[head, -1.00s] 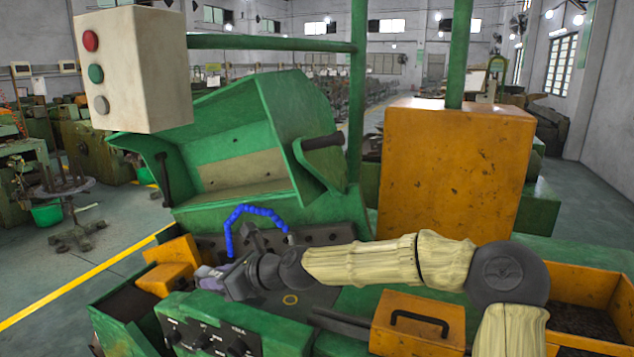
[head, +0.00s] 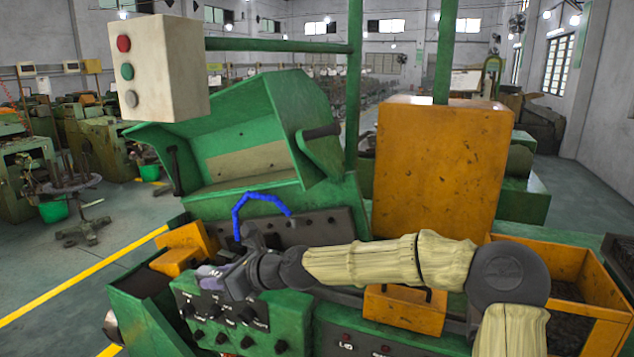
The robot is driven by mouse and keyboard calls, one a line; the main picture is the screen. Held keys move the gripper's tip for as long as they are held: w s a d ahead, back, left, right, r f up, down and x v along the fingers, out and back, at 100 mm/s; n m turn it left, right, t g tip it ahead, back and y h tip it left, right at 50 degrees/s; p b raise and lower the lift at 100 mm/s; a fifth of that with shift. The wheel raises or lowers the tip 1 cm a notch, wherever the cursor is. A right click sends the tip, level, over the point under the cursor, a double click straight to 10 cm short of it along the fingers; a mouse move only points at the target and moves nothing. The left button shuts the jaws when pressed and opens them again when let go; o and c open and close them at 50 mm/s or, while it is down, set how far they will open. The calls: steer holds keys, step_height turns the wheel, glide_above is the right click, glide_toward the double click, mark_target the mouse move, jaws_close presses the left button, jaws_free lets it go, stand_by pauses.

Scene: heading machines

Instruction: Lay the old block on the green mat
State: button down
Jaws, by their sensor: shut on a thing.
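My gripper (head: 212,276) is at the left end of my arm, in front of and above the machine's control panel. I cannot tell a green mat anywhere in the head view.
The green machine (head: 250,130) fills the middle, with a knobbed panel (head: 228,322) below my gripper. A blue hose (head: 260,200) rises behind my forearm. A push-button box (head: 155,68) hangs upper left. An orange bin (head: 570,258) stands right. Open floor (head: 70,262) lies left.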

steer(key=shift+s+d+f, duration=0.35)
steer(key=shift+s, duration=0.05)
steer(key=s+d+f+m+t+h, duration=0.1)
steer(key=d+f+m+t+h, duration=0.3)
steer(key=d+f, duration=1.3)
steer(key=d+f+m+t+h, duration=0.4)
steer(key=d+f+m+h, duration=0.4)
steer(key=d+f, duration=1)
steer(key=shift+s+f+m+h, duration=0.2)
steer(key=shift+s+m+h, duration=0.15)
steer(key=shift+m, duration=0.35)
steer(key=shift+a, duration=0.1)
steer(key=shift+r, duration=0.15)
step_height(320, 180, up, 3)
steer(key=p, duration=0.3)
